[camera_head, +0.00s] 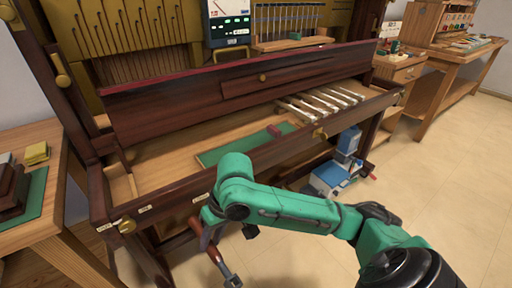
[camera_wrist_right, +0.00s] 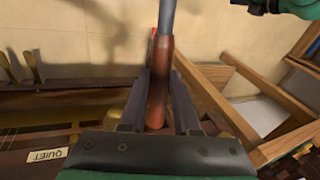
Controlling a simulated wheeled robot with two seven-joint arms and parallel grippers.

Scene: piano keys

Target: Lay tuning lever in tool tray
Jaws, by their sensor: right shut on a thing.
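The tuning lever has a reddish-brown wooden handle and a grey metal shaft. It hangs below the piano's front edge in the head view (camera_head: 216,257), its metal end downward. My right gripper (camera_head: 203,226) is shut on the handle, in front of the piano; the arm partly hides it. In the right wrist view the handle (camera_wrist_right: 158,85) lies between the two dark fingers (camera_wrist_right: 157,108), with the shaft running past the top edge. I cannot clearly identify the tool tray; a small wooden compartment (camera_head: 121,186) sits at the keybed's left end. My left gripper is not in view.
The open keybed (camera_head: 165,163) holds a green mat (camera_head: 240,146), a small red block (camera_head: 274,131) and several white keys (camera_head: 320,102). A side table (camera_head: 45,222) with boxes stands left. A blue-and-white device (camera_head: 330,178) is below right. The floor at right is clear.

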